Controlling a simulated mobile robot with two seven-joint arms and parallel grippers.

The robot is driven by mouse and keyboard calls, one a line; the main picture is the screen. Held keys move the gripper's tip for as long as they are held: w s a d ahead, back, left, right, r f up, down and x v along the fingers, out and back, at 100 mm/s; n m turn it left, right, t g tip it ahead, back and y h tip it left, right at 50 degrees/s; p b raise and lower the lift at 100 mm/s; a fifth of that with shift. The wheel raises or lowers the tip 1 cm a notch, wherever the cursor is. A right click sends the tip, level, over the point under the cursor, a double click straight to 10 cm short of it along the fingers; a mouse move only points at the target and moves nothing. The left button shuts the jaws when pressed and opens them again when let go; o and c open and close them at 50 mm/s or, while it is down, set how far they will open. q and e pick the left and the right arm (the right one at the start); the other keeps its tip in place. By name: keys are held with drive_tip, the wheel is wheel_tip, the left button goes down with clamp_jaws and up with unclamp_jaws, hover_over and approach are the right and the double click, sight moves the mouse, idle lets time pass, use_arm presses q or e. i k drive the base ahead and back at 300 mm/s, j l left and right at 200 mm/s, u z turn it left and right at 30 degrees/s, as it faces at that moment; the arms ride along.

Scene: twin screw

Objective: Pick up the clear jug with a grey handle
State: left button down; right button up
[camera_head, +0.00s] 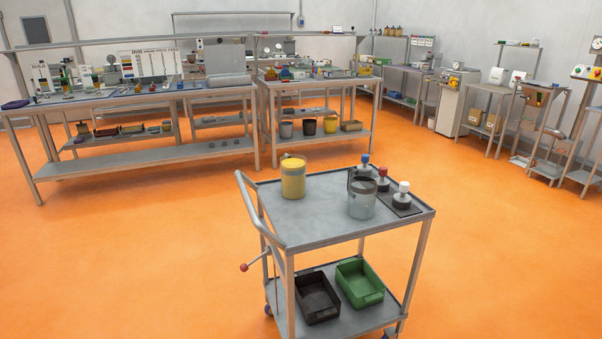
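The clear jug (361,203) stands upright on the top shelf of a grey cart (320,226), right of the shelf's middle. Its body looks see-through grey, and a darker grey part, perhaps the handle, shows at its upper back left. Small knobbed items stand close behind it and to its right. Neither of my grippers is in view.
A yellow jug (293,180) stands left on the same shelf. Black-based items with blue (364,159), red (382,171) and white (403,187) knobs stand by the jug. Black (317,311) and green (359,300) bins sit below. Orange floor surrounds the cart; workbenches (140,98) stand behind.

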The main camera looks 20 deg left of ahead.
sight(292, 167)
drive_tip(key=i+j+z, duration=0.1)
drive_tip(key=j, duration=0.3)
drive_tip(key=i+j, duration=0.2)
drive_tip(key=j, duration=0.15)
drive_tip(key=i+j+z, duration=0.15)
drive_tip(key=j, duration=0.25)
drive_tip(key=i+j+z, duration=0.1)
drive_tip(key=j, duration=0.3)
drive_tip(key=i+j, duration=0.1)
drive_tip(key=j, duration=0.3)
drive_tip(key=i+j, duration=0.1)
drive_tip(key=j, duration=0.3)
drive_tip(key=i+j, duration=0.1)
drive_tip(key=j, duration=0.3)
drive_tip(key=i+j, duration=0.15)
drive_tip(key=j, duration=0.2)
